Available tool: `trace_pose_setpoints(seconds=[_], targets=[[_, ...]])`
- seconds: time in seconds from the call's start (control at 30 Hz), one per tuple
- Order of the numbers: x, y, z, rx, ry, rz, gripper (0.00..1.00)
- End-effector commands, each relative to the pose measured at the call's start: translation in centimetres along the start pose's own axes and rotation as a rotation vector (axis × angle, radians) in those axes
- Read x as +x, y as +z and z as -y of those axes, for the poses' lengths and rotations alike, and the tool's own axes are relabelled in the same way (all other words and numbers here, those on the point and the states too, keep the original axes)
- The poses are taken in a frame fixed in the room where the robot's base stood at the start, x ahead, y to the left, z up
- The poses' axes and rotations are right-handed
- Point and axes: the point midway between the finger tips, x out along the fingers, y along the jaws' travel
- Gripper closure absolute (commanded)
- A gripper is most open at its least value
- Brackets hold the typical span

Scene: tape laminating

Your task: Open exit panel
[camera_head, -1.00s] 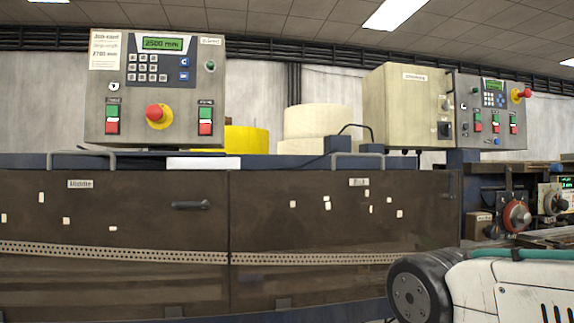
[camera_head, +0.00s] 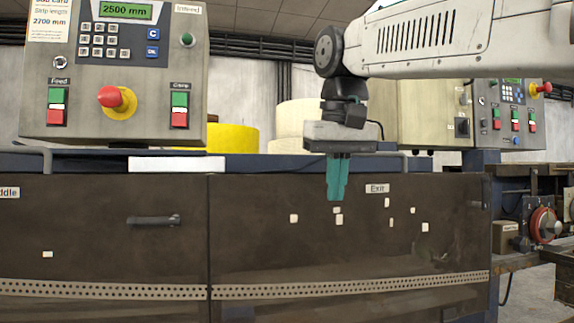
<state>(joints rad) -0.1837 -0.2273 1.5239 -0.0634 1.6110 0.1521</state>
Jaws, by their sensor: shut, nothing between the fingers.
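The exit panel (camera_head: 265,252) is a dark brown, worn front panel on the right half of the machine. It carries a small "Exit" label (camera_head: 377,188) and several pale marks. It appears closed, flush beside the middle panel. A small dark fitting (camera_head: 484,205) shows near its right edge; whether it is a handle I cannot tell. My gripper (camera_head: 337,197) has teal fingers, shut and empty, pointing down. In the picture it overlaps the panel's top part, just left of the label. I cannot tell whether it touches the panel.
The middle panel (camera_head: 100,255) on the left has a dark bar handle (camera_head: 154,220). A control box (camera_head: 120,75) with a red stop button stands on the machine's blue top. A second control box (camera_head: 505,110) stands at the right. Yellow (camera_head: 232,139) and cream rolls sit behind.

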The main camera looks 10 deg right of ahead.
Motion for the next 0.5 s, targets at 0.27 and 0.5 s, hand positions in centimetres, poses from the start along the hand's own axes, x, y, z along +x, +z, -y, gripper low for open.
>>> trace_pose_setpoints(seconds=[0.27,0.5], targets=[[-8.1,-9.3,4.7,0.012,-0.010,-0.068,1.00],[-10.3,-11.3,6.2,0.024,-0.018,-0.093,1.00]])
